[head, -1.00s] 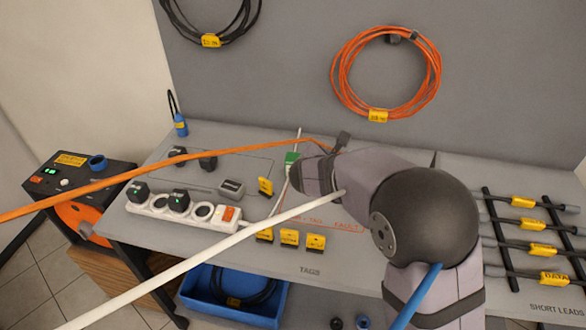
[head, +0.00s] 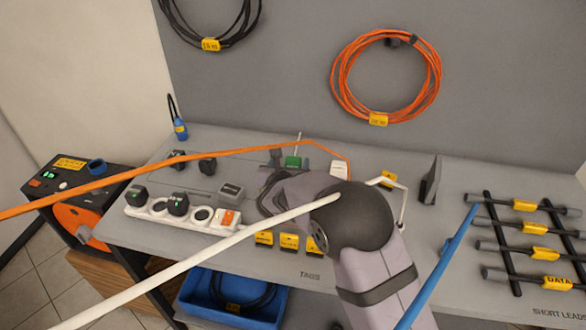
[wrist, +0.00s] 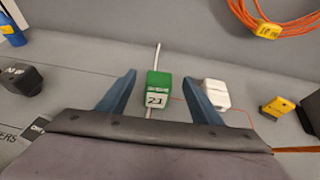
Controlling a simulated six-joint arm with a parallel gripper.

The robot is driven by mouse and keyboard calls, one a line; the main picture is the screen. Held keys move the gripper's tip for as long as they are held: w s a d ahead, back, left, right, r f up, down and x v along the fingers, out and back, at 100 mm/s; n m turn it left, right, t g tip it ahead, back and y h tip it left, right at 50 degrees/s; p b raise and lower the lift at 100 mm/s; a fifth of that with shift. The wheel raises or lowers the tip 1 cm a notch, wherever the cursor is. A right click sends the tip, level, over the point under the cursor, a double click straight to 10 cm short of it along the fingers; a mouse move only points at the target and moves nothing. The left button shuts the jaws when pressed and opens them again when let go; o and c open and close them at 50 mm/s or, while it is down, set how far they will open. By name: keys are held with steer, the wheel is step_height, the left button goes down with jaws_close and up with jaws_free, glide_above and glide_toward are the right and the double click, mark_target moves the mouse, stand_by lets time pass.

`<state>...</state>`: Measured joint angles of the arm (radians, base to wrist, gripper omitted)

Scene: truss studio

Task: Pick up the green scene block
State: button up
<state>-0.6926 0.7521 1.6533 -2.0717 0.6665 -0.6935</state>
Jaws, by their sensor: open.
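The green scene block (wrist: 158,84) sits on the grey bench, with a white face bearing dark characters towards me and a thin white cable behind it. In the head view the block (head: 292,162) shows just beyond my arm. My gripper (wrist: 159,77) is open, its two blue-grey fingers on either side of the block in the wrist picture. Gaps show between the block and both fingers. I cannot tell how high the fingers are above the bench. In the head view my arm hides most of the gripper.
A white block (wrist: 215,94) lies close outside the right finger. A yellow tag (wrist: 277,106) is further right. A dark block (wrist: 20,79) is at left. A white power strip (head: 180,207) stands left of my arm, and an orange cable (head: 150,177) crosses the head view.

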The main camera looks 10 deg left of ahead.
mark_target(293, 164)
steer(key=shift+f, duration=1.3)
steer(key=shift+p+x, duration=1)
steer(key=shift+x, duration=1.5)
steer(key=shift+c, duration=0.3)
steer(key=c, duration=1.1)
